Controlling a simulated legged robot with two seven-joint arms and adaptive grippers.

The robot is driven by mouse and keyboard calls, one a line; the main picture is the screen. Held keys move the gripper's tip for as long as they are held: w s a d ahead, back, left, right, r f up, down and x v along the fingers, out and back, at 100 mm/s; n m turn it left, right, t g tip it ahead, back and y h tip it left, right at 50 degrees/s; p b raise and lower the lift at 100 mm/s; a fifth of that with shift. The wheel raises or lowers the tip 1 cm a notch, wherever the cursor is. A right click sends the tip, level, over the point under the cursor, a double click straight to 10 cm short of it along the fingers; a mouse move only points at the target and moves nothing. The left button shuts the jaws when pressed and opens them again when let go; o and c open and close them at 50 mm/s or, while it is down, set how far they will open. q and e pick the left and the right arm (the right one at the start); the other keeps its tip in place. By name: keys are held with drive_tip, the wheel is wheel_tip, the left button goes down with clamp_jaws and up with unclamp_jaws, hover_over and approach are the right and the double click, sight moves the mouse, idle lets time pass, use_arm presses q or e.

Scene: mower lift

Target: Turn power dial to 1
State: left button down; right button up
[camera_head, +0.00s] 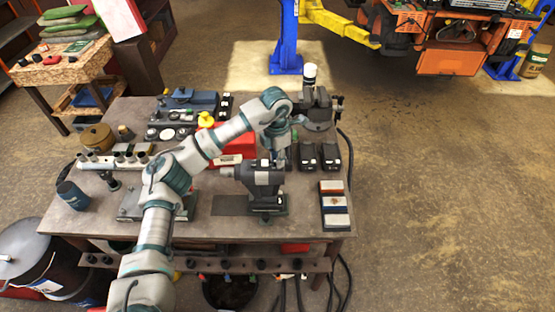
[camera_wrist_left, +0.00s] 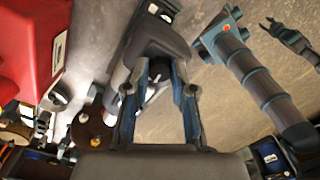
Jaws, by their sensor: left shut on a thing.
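My left arm comes in from the left over the workbench, and its gripper (camera_head: 279,155) points down behind the dark grey bench machine (camera_head: 262,178). In the left wrist view, my left gripper (camera_wrist_left: 156,84) has a finger on each side of a dark grey part (camera_wrist_left: 158,66) and is shut on it. That part joins a larger grey body above it in that view. I cannot make out a power dial or its numbers, and the fingertips hide much of the contact. My right gripper is not in view.
A red box (camera_head: 238,143) stands just left of the gripper. Two black blocks (camera_head: 318,156) and a second grey machine (camera_head: 316,108) are to its right and behind. The floor to the right is clear.

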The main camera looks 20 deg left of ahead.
use_arm(q)
drive_tip(key=shift+n, duration=0.6)
drive_tip(key=c, duration=1)
unclamp_jaws()
drive_tip(key=shift+o, duration=0.2)
wheel_tip(320, 180, up, 12)
drive_tip(key=shift+w+a, duration=0.15)
drive_tip(key=shift+w, duration=0.1)
